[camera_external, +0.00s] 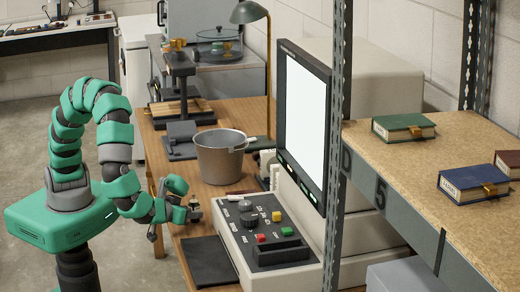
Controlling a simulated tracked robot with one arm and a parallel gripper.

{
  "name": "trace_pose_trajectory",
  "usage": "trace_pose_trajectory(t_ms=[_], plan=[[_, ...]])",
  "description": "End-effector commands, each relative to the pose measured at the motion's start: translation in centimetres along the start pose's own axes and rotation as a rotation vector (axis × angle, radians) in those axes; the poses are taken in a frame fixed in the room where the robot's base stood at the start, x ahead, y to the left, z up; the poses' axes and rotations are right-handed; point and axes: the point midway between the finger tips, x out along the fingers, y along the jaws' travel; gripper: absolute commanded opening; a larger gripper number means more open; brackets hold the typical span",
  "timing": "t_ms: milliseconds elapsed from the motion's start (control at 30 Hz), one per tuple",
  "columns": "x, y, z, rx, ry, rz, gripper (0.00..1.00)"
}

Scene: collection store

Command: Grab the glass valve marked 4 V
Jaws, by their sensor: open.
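My gripper (184,201) is at the left edge of the wooden desk (218,190), just left of the grey control console. Its jaws are open. A small dark object (195,213) shows close beside the jaws, too small to tell whether it is a valve or part of my gripper. I cannot make out a glass valve or a 4 V mark anywhere in this view. My gripper hides part of the desk edge.
The console (265,232) with knobs and coloured buttons stands right of my gripper, below a bright screen (305,121). A metal pot (220,160) and a dark stand (180,75) are farther back. A dark mat (207,262) lies in front. Books (404,128) lie on the right shelf.

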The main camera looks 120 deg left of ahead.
Motion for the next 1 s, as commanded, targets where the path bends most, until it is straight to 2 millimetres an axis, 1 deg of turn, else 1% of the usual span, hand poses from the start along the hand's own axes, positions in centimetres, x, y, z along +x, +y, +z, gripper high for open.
trace_pose_trajectory(t_ms=[67, 400, 567, 800, 833, 867, 900, 933, 1000], plan=[[0.5, 0.0, 0.1, -0.001, 0.001, 0.000, 0.43], [4.3, -0.2, 0.1, -0.002, 0.001, -0.002, 0.43], [5.1, -0.1, 0.1, -0.002, -0.002, 0.000, 0.43], [5.1, -0.1, 0.1, -0.001, -0.002, 0.001, 0.43], [5.1, -0.1, 0.1, -0.001, -0.002, 0.001, 0.38], [5.1, -0.1, 0.1, -0.001, -0.002, 0.001, 0.29], [5.1, -0.1, 0.1, -0.001, -0.002, 0.001, 0.18], [5.1, -0.1, 0.1, -0.001, -0.002, 0.001, 0.10], [5.1, -0.1, 0.1, -0.001, -0.002, 0.001, 0.10]])
